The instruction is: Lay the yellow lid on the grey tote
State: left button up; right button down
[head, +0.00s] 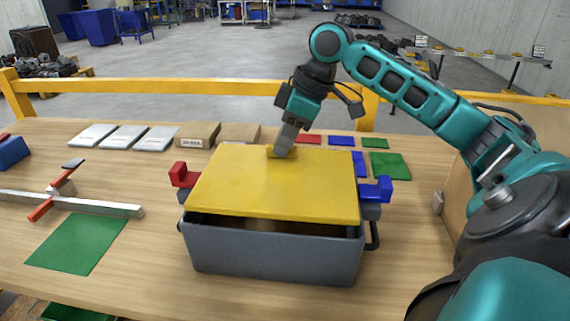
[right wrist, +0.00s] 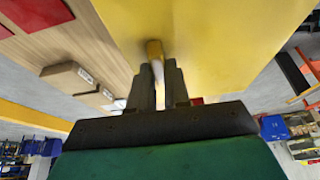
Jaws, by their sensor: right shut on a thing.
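The yellow lid (head: 275,185) is over the grey tote (head: 272,252) in the head view. A dark gap shows between the lid's front edge and the tote's front rim, so the lid's front is apart from it. The contact at the back is hidden. My right gripper (head: 283,148) is shut on the small raised grip at the lid's far edge. The right wrist view shows the lid (right wrist: 220,45) and the gripper's fingers (right wrist: 157,82) around that grip. My left gripper is not in view.
A red block (head: 182,175) and a blue block (head: 377,189) flank the tote. Cardboard boxes (head: 197,135) and pale flat packs (head: 122,137) lie behind it. A green mat (head: 77,243) and a metal bar (head: 105,206) are at left. A wooden panel (head: 456,195) stands at right.

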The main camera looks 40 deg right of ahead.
jog(key=shift+f+b, duration=0.55)
jog(key=shift+f, duration=1.45)
jog(key=c, duration=1.1)
grip_release()
jog(key=shift+f, duration=0.1)
jog(key=p+v, duration=0.1)
jog(key=v, duration=1.1)
